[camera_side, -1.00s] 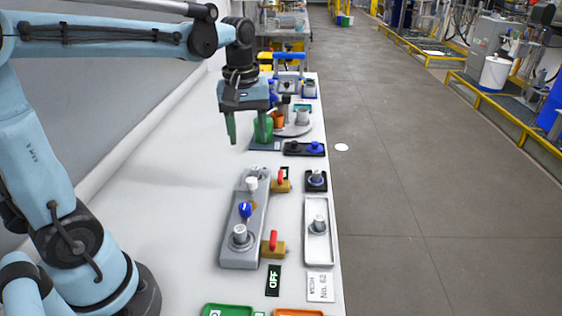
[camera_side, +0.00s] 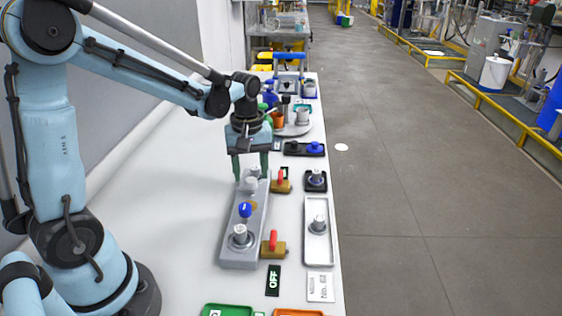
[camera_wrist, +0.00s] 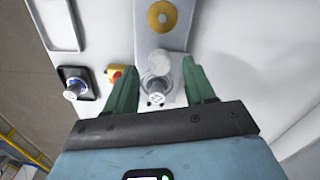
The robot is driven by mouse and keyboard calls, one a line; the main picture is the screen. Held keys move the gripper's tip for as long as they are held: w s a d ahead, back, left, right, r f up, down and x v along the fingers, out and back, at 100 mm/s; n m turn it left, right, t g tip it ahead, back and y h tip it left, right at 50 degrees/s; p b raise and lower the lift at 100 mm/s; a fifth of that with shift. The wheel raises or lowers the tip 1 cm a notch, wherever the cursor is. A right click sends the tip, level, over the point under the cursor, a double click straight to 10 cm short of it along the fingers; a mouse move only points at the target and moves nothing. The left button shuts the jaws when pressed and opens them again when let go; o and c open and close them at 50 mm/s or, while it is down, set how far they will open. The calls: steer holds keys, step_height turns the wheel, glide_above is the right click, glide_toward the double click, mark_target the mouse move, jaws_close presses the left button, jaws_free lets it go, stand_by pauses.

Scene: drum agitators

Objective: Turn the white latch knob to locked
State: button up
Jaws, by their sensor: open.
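The white latch knob (camera_side: 250,184) stands at the far end of a grey panel (camera_side: 234,253) on the white bench. In the wrist view the knob (camera_wrist: 158,65) shows between the two green fingers, with a gap on each side. My gripper (camera_side: 251,175) points down over that end of the panel. In the wrist view my gripper (camera_wrist: 160,82) is open and holds nothing. Whether the fingertips reach down beside the knob or stay above it is hard to tell. A locked mark is not readable in either view.
The panel also carries a blue knob (camera_side: 245,209) and a grey knob (camera_side: 239,234). Red-handled brass valves (camera_side: 273,246) sit along its right side. A black-based knob (camera_side: 316,180) and a white tray (camera_side: 308,251) stand farther right. The bench left of the panel is clear.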

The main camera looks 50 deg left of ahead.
steer(key=shift+f, duration=0.9)
jaws_close()
